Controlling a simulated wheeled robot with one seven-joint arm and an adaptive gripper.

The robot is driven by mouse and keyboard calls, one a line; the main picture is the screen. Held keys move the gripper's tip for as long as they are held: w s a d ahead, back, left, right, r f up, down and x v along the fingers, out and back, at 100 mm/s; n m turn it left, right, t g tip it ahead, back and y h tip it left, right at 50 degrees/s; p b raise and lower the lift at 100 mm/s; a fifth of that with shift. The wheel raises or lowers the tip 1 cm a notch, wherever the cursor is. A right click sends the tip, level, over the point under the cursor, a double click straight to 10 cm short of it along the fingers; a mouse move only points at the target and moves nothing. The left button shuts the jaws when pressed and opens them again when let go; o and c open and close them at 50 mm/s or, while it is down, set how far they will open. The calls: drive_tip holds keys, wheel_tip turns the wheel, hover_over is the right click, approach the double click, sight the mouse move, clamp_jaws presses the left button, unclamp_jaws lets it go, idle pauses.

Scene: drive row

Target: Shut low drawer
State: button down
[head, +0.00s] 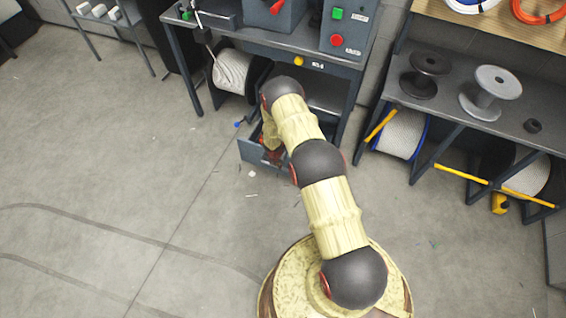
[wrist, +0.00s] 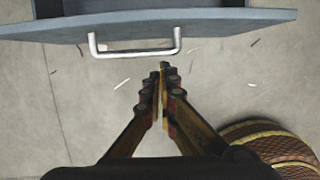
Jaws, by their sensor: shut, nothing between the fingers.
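The low drawer (head: 257,151) under the workbench stands pulled out, its grey front facing me in the head view. In the wrist view the drawer front (wrist: 236,21) spans the top, with a pale bar handle (wrist: 135,53) on it. My gripper (wrist: 163,66) is shut and empty. Its tips are just below the right end of the handle in the picture; I cannot tell whether they touch it. In the head view my arm hides the gripper and part of the drawer. Something reddish shows in the drawer beside my arm.
The grey workbench (head: 290,36) above the drawer carries a control box with green and red buttons. A white cable reel (head: 235,72) stands left of the drawer. A shelf with spools (head: 490,95) stands at the right. The floor at the left is clear, with small scraps near the drawer.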

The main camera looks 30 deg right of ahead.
drive_tip(key=shift+w+d+f+b, duration=0.55)
drive_tip(key=shift+w+d+f, duration=0.2)
drive_tip(key=shift+d+f, duration=0.2)
drive_tip(key=shift+w+d+f+b, duration=0.5)
drive_tip(key=shift+w+d+f, duration=0.25)
drive_tip(key=shift+d, duration=0.25)
